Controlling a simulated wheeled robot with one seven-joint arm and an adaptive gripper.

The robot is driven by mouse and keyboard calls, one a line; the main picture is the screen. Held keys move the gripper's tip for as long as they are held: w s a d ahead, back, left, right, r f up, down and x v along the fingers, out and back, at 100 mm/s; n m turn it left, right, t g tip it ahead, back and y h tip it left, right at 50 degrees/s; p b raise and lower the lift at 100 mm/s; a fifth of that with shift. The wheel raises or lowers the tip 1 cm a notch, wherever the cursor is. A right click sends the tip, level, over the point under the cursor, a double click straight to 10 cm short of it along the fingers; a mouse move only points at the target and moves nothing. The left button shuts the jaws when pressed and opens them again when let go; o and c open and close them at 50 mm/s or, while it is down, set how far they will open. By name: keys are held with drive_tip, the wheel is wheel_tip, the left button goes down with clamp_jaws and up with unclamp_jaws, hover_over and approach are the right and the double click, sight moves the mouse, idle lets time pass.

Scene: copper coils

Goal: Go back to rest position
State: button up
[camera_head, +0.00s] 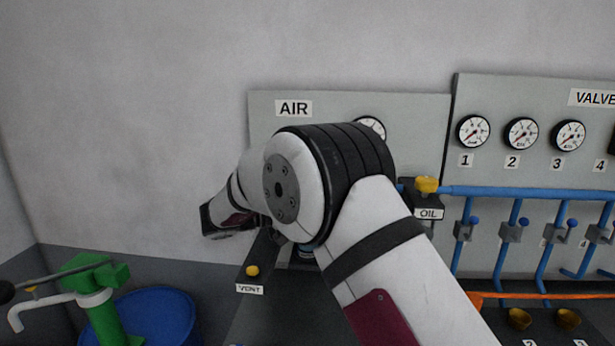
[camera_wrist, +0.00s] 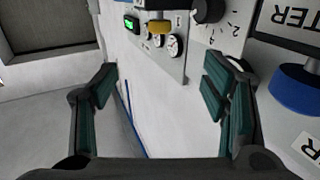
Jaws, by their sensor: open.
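My gripper (camera_wrist: 162,100) is open in the wrist view, its two dark fingers with green pads spread wide and nothing between them. Beyond the fingers there is a pale wall and a grey panel (camera_wrist: 175,62) with gauges and a yellow part. In the head view my white arm is raised and bent across the middle, in front of the AIR panel (camera_head: 265,135). The arm hides much of that panel. My gripper's fingers cannot be made out in the head view.
The valve panel (camera_head: 590,110) with several gauges and a blue pipe (camera_head: 530,191) stands at the right. A yellow VENT knob (camera_head: 252,271) is below my arm. A green pump (camera_head: 98,300) and blue drum (camera_head: 165,315) are at lower left. The wall at upper left is bare.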

drive_tip(key=w+d+r+n+t+y, duration=0.1)
drive_tip(key=w+r+n+t+y, duration=0.2)
drive_tip(key=r, duration=0.4)
drive_tip(key=w+d+r+t+y, duration=0.2)
drive_tip(key=w+r+t+y, duration=0.15)
drive_tip(key=r+t, duration=0.2)
drive_tip(key=s+r+n+t+y, duration=0.3)
drive_tip(key=r+n+y, duration=0.3)
drive_tip(key=r+y, duration=0.25)
drive_tip(key=s+d+f+n+g, duration=0.1)
drive_tip(key=s+d+f+g, duration=0.2)
drive_tip(key=s, duration=1)
drive_tip(key=s+d+f+n+g+y, duration=0.1)
drive_tip(key=s+d+f+g, duration=0.3)
drive_tip(key=s+f, duration=0.6)
drive_tip(key=s+d+f+n+g+y, duration=0.1)
drive_tip(key=s+d+f+n+g, duration=0.2)
drive_tip(key=s, duration=1.3)
wheel_tip(320, 180, down, 4)
drive_tip(key=shift+s+d+r+g, duration=0.25)
drive_tip(key=shift+s+d+g, duration=0.1)
drive_tip(key=shift+g, duration=0.7)
